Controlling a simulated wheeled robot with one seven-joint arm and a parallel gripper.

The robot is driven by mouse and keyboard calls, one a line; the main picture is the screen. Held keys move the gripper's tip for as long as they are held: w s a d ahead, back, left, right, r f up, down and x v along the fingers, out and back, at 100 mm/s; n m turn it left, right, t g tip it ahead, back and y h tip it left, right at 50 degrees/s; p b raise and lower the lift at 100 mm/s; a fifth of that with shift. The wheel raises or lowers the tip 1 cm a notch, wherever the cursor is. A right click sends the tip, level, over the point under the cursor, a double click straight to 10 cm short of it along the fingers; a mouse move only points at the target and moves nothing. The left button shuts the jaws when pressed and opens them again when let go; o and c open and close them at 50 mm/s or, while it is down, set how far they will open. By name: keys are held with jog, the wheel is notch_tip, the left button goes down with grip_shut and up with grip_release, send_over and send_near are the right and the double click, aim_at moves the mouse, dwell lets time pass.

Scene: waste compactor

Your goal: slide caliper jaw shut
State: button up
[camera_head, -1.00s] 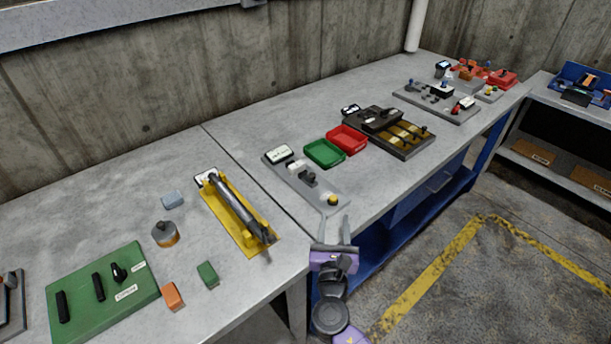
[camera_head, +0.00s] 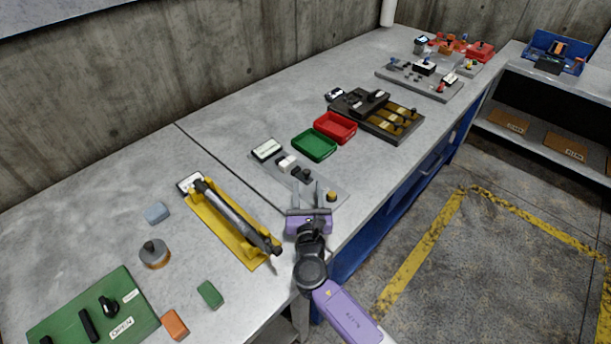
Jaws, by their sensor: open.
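A grey plate fixture (camera_head: 262,167), which looks like the caliper station, lies on the bench in mid view. It carries a white block (camera_head: 287,163), a dark sliding piece with a knob (camera_head: 306,174) just right of it, and a yellow button (camera_head: 331,196) at its near right end. The caliper jaw is too small to make out clearly. My gripper (camera_head: 317,187) is open and empty, over the near part of the plate. Its fingers point toward the dark knob, just short of it, with the yellow button beside the right finger. Whether they touch anything is unclear.
A green tray (camera_head: 315,145) and a red tray (camera_head: 336,127) stand behind the plate. A yellow cradle (camera_head: 205,221) holding a grey tool is to the left. A white label (camera_head: 267,149) is at the plate's far end. The bench's front edge runs beneath my arm.

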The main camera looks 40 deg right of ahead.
aim_at(307, 174)
jog(key=shift+x, duration=2.25)
